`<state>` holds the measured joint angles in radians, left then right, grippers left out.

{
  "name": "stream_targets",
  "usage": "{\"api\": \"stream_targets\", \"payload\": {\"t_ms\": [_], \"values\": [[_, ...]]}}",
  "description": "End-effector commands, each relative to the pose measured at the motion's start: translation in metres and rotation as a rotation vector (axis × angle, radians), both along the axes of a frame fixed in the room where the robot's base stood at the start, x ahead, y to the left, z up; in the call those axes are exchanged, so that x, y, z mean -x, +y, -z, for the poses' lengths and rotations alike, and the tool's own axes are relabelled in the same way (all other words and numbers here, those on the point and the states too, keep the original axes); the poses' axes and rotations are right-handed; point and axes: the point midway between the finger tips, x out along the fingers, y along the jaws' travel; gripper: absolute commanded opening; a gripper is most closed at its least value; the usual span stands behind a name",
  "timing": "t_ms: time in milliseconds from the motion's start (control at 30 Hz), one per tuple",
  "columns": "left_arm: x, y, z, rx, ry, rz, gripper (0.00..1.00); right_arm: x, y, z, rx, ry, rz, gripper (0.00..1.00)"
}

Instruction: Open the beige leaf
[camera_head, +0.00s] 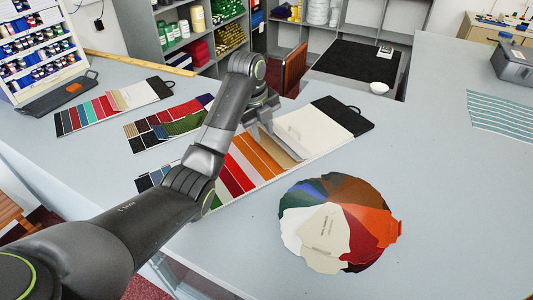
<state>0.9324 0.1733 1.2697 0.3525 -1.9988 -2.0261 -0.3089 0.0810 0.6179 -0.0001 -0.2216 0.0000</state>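A long sample book (235,170) lies open across the middle of the counter, with red, orange and white stripes at its near end. A beige leaf (289,143) borders the orange stripes; its edge looks slightly raised beside a cream page (322,128). A black cover end with a handle (346,112) closes the far end. My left gripper (262,122) points down over the book at the left edge of the beige leaf. Whether its fingers are apart or touch the leaf is unclear. My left arm hides part of the book. My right gripper is not in view.
A round fan of colour swatches (318,236) lies in front, right of the book. Two more swatch cards (92,114) (160,129) lie to the left. A teal striped sheet (502,113) and a grey case (513,64) are at right. Counter between is clear.

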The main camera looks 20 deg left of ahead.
Motion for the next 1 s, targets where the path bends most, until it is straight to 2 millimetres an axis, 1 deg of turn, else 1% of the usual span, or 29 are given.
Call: {"api": "stream_targets", "payload": {"t_ms": [33,67,133,300,400,567,800,1000], "values": [[-0.001,-0.001,0.012,0.0,0.0,0.0,0.29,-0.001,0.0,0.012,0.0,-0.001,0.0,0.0],[-0.002,-0.001,0.015,0.0,0.0,0.0,0.29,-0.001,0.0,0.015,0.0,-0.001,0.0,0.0],[-0.003,-0.004,0.022,0.001,0.005,0.0,0.29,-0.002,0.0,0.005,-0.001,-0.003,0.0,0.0],[-0.007,-0.007,0.048,0.001,0.003,0.001,0.29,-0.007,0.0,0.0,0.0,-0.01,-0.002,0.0],[-0.009,-0.008,0.058,0.001,0.002,0.0,0.29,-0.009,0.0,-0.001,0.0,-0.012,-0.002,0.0],[-0.01,-0.008,0.065,-0.001,0.001,0.001,0.29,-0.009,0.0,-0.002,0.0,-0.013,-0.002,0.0],[-0.01,-0.009,0.066,0.0,0.0,0.001,0.29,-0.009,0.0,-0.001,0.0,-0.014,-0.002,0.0],[-0.01,-0.009,0.066,0.0,0.0,0.001,0.03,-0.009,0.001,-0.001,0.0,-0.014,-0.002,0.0]]}}
